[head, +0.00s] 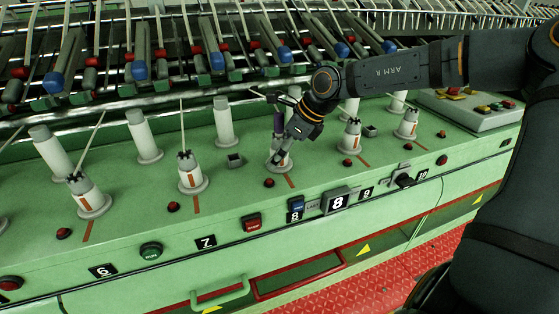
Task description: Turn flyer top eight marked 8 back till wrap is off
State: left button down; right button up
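The flyer top at position 8 (286,166) is a short white cylinder on the green deck, with an orange stripe running forward from its base. My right gripper (278,157) points down onto it from above and covers its upper part. Whether the fingers are closed on it or only around it cannot be told, and any wrap there is hidden. A small black 8 plate (295,217) and a larger framed 8 sign (338,202) sit on the front panel below. My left gripper is not in view.
Similar flyer tops stand to the left (191,175) and right (352,138), some with white strands rising from them. White cylinders (144,139) stand behind. Front buttons include a green RUN button (151,251) and a red one (251,222). A control box (468,105) is at right.

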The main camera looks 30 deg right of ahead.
aim_at(282, 114)
jog(key=shift+f+m+b, duration=0.4)
jog(key=shift+b, duration=0.05)
jog(key=shift+a+r+m+h, duration=0.1)
jog(key=shift+r+m+h, duration=0.2)
jog(key=shift+m, duration=0.1)
jog(key=f+m+t+h+b, duration=0.1)
jog(key=m+b, duration=0.1)
jog(key=b, duration=0.3)
jog(key=shift+r+m+h+b, duration=0.55)
jog(key=shift+m+b, duration=0.25)
jog(key=shift+m, duration=0.7)
pick_arm(q)
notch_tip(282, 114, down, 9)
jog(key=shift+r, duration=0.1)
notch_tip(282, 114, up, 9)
jog(key=p, duration=0.9)
pick_arm(e)
notch_tip(282, 114, up, 9)
jog(key=shift+r, duration=0.1)
